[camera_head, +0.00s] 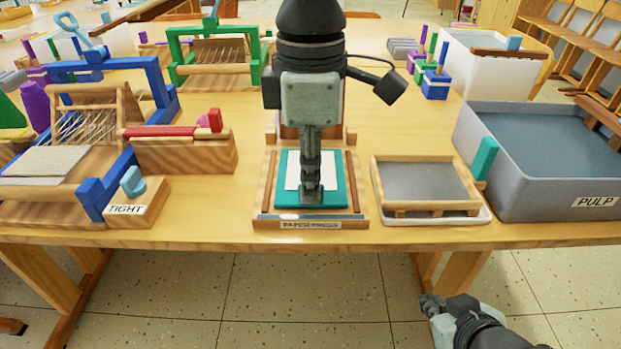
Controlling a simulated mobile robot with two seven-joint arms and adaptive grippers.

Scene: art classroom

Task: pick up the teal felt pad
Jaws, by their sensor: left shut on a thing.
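The teal felt pad (340,190) lies on the wooden bed of the paper press (262,190), with a white sheet (292,170) on top of it. My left gripper (311,192) points straight down at the middle of the pad's near edge, shut on the pad. It covers part of the pad and sheet, and my arm hides the back of the press. My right gripper (430,303) is low at the bottom right, in front of the table and away from the pad; its fingers are too small and dark to tell open from shut.
A mould frame in a shallow tray (428,213) stands just right of the press. The grey PULP tub (530,200) is further right. At left are a TIGHT block (140,205), a wooden box (185,155) and a blue-framed loom (95,198).

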